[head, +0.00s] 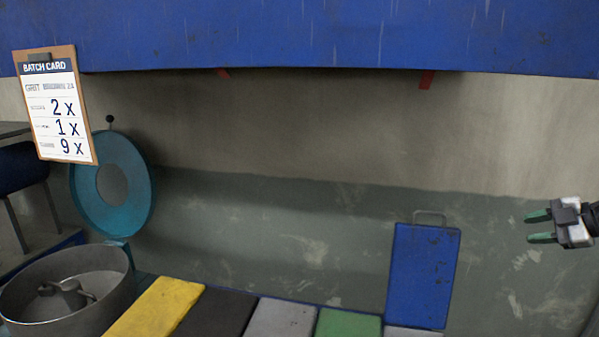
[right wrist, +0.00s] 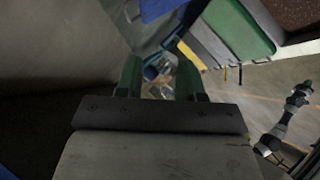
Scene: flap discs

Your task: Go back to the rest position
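My right gripper (head: 540,226) is at the right edge of the head view, in front of the wall and to the right of the upright blue lid. Its two green fingers are spread apart with nothing between them. In the right wrist view the same green fingers (right wrist: 160,80) stand apart, with only distant clutter visible beyond the gap. My left gripper does not show clearly in the head view. In the right wrist view a dark arm shape shows at the lower right, but its gripper state is not readable.
A metal bowl (head: 112,290) with a hub inside and a raised teal round lid (head: 140,208) stand at the left. Yellow (head: 155,308), black, grey and green lids line the front. A blue lid (head: 423,275) stands open. A batch card (head: 58,110) hangs upper left.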

